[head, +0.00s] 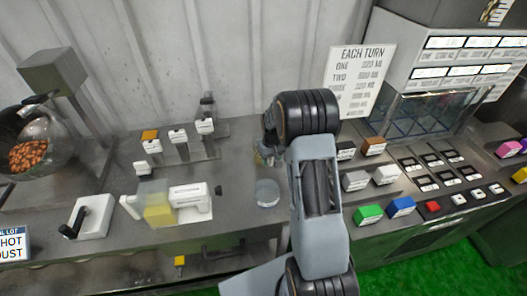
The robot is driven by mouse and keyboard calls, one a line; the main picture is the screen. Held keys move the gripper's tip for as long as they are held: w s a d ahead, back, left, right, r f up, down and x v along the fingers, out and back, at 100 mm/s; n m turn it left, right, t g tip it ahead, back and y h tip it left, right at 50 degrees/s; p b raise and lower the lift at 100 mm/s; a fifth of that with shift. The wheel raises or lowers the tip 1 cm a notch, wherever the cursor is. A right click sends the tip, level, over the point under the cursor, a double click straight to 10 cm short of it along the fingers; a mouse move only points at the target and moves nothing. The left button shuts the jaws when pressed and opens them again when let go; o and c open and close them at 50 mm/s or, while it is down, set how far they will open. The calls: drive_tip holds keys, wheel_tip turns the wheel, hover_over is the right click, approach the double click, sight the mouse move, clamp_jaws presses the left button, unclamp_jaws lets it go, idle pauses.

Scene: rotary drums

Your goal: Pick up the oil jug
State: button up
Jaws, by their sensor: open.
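I cannot tell for sure which thing is the oil jug. A small clear vessel with a yellowish-green tint (266,157) stands on the grey bench, partly hidden by my arm. A translucent box with yellow contents (157,208) sits at the left middle, against a white labelled unit (192,203). My arm rises from the bottom edge and bends at a dark joint above the tinted vessel. My gripper's fingers are hidden behind the arm, and no grasp shows.
A clear round dish (267,193) lies left of my arm. A white crank block (91,218) and a glass drum with brown pieces (38,147) are at the left. A console with coloured blocks and a sign (361,81) fills the right. Some bare bench shows at centre left.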

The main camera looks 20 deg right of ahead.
drive_tip(key=shift+f, duration=0.1)
clamp_jaws()
idle(0.4)
